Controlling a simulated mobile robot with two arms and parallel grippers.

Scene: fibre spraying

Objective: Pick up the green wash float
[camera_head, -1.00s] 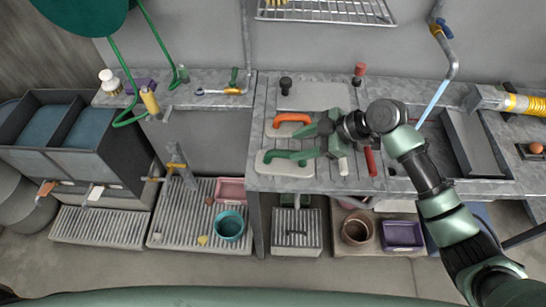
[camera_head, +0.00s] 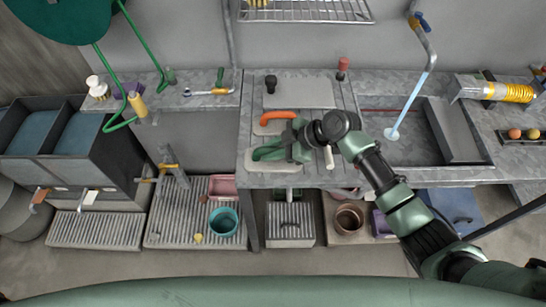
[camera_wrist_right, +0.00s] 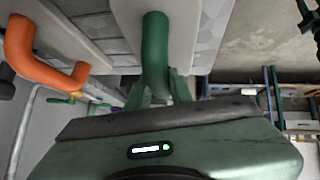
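The green wash float lies on the grey worktop at the near left corner; its green handle (camera_head: 266,154) stands on a pale flat plate (camera_head: 258,166). My right gripper (camera_head: 291,148) is at the right end of this handle. In the right wrist view the green handle (camera_wrist_right: 155,45) runs down between the two fingers (camera_wrist_right: 158,88), one on each side. I cannot tell whether the fingers press on it. The float's plate appears to rest on the worktop. My left gripper is not in view.
An orange-handled float (camera_head: 278,117) lies just behind the green one. A white cylinder (camera_head: 329,158) lies close on the right of my gripper. The worktop's front edge (camera_head: 290,181) is near. A sink with running water (camera_head: 410,105) is farther right.

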